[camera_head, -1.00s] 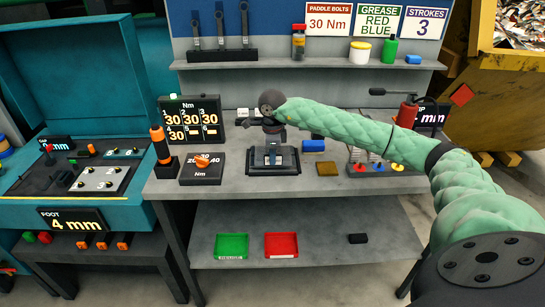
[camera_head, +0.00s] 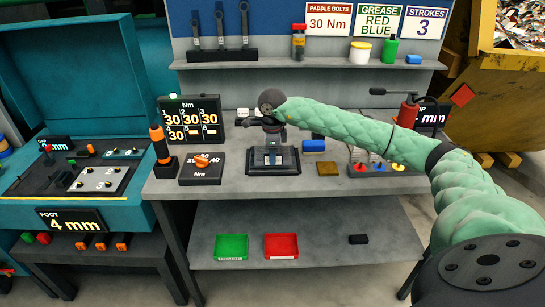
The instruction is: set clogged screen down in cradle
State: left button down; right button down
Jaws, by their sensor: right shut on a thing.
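The cradle (camera_head: 272,168) is a black stand with a raised metal middle, on the grey workbench. My right gripper (camera_head: 248,121) is behind and slightly left of the cradle's top in the picture, at the end of the green-sleeved arm. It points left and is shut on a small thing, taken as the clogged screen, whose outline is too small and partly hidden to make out. I cannot tell whether it touches the cradle. My left gripper is out of view.
A torque display (camera_head: 193,118) and a dial box (camera_head: 202,168) stand left of the cradle. A blue block (camera_head: 321,144) and a brown pad (camera_head: 356,169) lie to its right. Green (camera_head: 231,247) and red (camera_head: 281,246) trays sit on the lower shelf. The bench front is clear.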

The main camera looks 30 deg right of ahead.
jog(key=shift+f+b, duration=0.9)
jog(key=shift+f, duration=0.25)
dwell(0.4)
jog(key=c, duration=1.4)
grip_release()
jog(key=shift+o, duration=0.2)
jog(key=shift+r, duration=0.45)
notch_tip(320, 180, up, 5)
jog(key=shift+r+b, duration=0.1)
jog(key=shift+b, duration=1.05)
jog(key=shift+r, duration=0.9)
